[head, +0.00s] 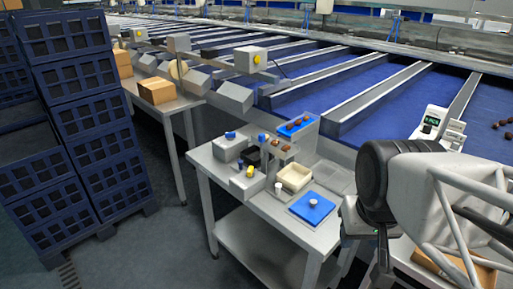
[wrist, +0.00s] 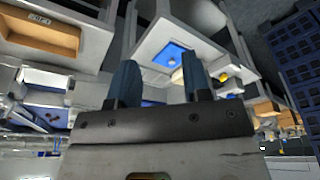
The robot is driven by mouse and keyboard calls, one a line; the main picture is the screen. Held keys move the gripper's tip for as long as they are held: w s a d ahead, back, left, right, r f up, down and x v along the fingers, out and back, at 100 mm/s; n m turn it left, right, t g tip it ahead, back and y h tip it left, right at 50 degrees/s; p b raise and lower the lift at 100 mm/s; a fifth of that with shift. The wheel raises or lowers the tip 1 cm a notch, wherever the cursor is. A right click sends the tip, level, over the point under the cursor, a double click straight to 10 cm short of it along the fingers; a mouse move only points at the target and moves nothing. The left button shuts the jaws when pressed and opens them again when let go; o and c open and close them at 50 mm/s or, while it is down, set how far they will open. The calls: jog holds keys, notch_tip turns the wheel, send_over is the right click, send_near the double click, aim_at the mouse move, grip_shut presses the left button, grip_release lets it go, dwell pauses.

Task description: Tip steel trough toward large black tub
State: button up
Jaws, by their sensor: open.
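A narrow steel trough (head: 271,153) stands on the steel table, with several brown dates at its upper end by a blue pad (head: 297,126). A small black tub (head: 251,153) sits just left of it; I cannot tell whether it is the large one. My gripper shows in the wrist view (wrist: 160,85), its two dark blue fingers apart with nothing between them. It is away from the trough, which I cannot make out in the wrist view. In the head view my arm is at the right and its fingertips are hidden.
A cream tub (head: 294,177) and a blue mat (head: 305,215) with a white knob lie at the table's front; the mat also shows in the wrist view (wrist: 165,53). A white device (head: 430,122) stands at right. Blue crates (head: 75,75) are stacked at left.

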jog(key=shift+o, duration=0.4)
jog(key=w+a+r+n, duration=0.1)
jog(key=w+r, duration=0.1)
jog(key=w, duration=0.4)
jog(key=w+a+r+n, duration=0.1)
jog(key=w+r, duration=0.2)
jog(key=w, duration=0.3)
jog(key=n+g, duration=0.3)
jog(key=n, duration=0.4)
send_over(262, 134)
jog(key=f, duration=0.5)
jog(key=shift+s+d+f, duration=0.1)
jog(key=shift+s+f, duration=0.15)
jog(key=shift+w+f, duration=0.15)
jog(key=shift+w, duration=0.1)
jog(key=shift+f, duration=0.1)
